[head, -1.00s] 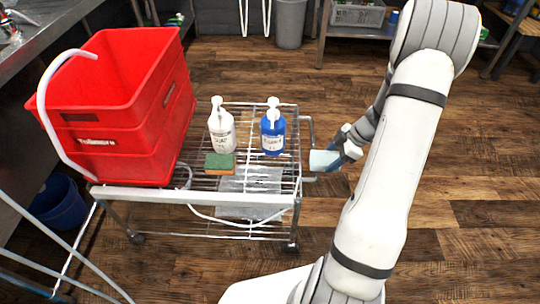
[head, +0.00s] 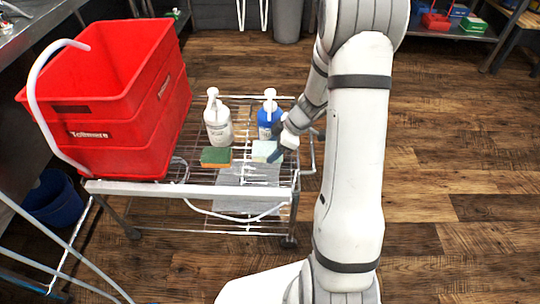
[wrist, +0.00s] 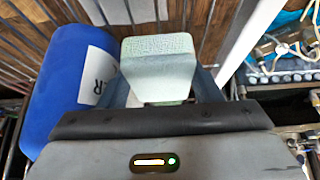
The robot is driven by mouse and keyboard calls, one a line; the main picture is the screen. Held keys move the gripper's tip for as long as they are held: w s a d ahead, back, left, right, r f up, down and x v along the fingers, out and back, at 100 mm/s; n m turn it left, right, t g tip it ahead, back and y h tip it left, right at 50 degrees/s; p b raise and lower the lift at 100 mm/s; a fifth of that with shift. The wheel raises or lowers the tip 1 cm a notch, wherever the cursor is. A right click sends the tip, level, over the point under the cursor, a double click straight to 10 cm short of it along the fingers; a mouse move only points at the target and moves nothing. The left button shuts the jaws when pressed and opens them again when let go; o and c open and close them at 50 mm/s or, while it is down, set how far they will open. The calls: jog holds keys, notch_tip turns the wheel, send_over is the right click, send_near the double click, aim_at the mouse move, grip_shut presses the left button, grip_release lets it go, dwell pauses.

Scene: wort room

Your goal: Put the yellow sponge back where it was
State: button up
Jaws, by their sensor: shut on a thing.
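My gripper (head: 277,153) is shut on a pale mint-green block (head: 264,151), which looks like a sponge. In the wrist view the block (wrist: 158,58) sits between the two fingers. It is over the right part of the wire cart (head: 240,188), in front of the blue pump bottle (head: 268,118). I cannot tell whether it touches the rack. A sponge with a dark green top and an orange side (head: 216,158) lies on the cart to the left. I see no plainly yellow sponge.
A white pump bottle (head: 218,122) stands behind the green-orange sponge. The blue bottle (wrist: 72,85) is close on the left in the wrist view. A stack of red crates (head: 105,100) fills the cart's left side. Open wooden floor (head: 455,190) lies to the right.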

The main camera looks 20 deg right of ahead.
notch_tip(320, 180, down, 3)
jog(key=shift+f+b, duration=0.2)
jog(key=shift+b, duration=0.35)
jog(key=o, duration=0.6)
jog(key=shift+d+r, duration=0.1)
jog(key=shift+r, duration=0.05)
jog(key=p+v, duration=0.4)
jog(key=v, duration=0.7)
jog(key=s+a+r+m+h, duration=0.3)
jog(key=s+r+m, duration=0.3)
jog(key=s, duration=0.3)
jog(key=s+a+r+m+h, duration=0.2)
jog(key=s+a+r+m, duration=0.3)
jog(key=s, duration=0.5)
notch_tip(320, 180, up, 3)
jog(key=m, duration=0.3)
jog(key=shift+a+f+m+g+h, duration=0.25)
jog(key=shift+m+g+h, duration=0.05)
jog(key=shift+h, duration=0.1)
